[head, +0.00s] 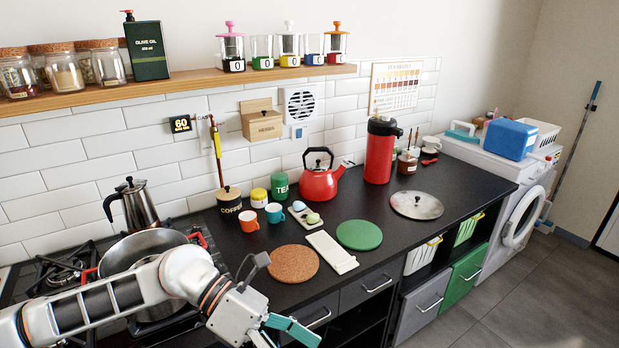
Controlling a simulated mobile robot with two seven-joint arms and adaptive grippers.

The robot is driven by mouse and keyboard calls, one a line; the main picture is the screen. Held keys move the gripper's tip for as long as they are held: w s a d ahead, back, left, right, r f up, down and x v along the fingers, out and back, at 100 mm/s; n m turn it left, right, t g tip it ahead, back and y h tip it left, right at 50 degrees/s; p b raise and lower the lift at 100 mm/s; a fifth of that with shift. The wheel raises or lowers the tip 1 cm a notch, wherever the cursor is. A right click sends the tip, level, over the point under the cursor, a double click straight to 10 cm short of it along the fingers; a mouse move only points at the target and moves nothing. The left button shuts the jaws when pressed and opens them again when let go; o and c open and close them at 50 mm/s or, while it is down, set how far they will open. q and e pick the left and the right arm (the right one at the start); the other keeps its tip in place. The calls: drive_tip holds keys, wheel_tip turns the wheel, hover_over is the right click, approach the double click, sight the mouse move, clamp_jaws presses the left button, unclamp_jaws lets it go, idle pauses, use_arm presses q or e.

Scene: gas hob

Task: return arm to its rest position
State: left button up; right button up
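My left arm (95,305) comes in from the left and reaches across the front of the hob. Its gripper (292,328) has teal fingers and hangs in front of the counter's front edge, low in the picture. The lower part of the gripper is cut off by the bottom of the frame, so I cannot tell whether it is open or shut. No object shows in its fingers. My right gripper is not in view.
A steel pot (145,247) with red handles stands on the gas hob (62,268), partly hidden behind my arm. A moka pot (136,204) stands behind it. A cork mat (292,263), a white spoon rest (331,252) and a green mat (359,235) lie on the counter.

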use_arm(q)
drive_tip(key=w+d+r+n+t+h, duration=0.3)
drive_tip(key=d+r+n+t+h, duration=0.35)
drive_tip(key=n+h, duration=0.4)
drive_tip(key=w+a+f+n+t+y, duration=0.4)
drive_tip(key=a+n+t, duration=0.15)
drive_tip(key=n, duration=0.35)
drive_tip(key=w+a+f+n+t+y, duration=0.4)
drive_tip(key=n+t, duration=0.3)
drive_tip(key=n, duration=0.3)
drive_tip(key=s+a+f+n+t+y, duration=0.1)
drive_tip(key=a+f+n+y, duration=0.35)
drive_tip(key=f, duration=0.25)
drive_tip(key=s+a+f+n+y, duration=0.1)
drive_tip(key=a+f+n+y, duration=0.3)
drive_tip(key=f, duration=0.3)
drive_tip(key=s+a+f+n+g+y, duration=0.1)
drive_tip(key=s+a+f+n+g, duration=0.1)
drive_tip(key=s+f, duration=0.4)
drive_tip(key=s+a+f+n+g+y, duration=0.2)
drive_tip(key=s+a+f+n, duration=0.3)
drive_tip(key=a+f, duration=0.2)
wheel_tip(320, 180, down, 2)
drive_tip(key=shift+s+a+f+g, duration=0.1)
drive_tip(key=shift+s+a+g, duration=0.05)
drive_tip(key=shift+s+g, duration=0.2)
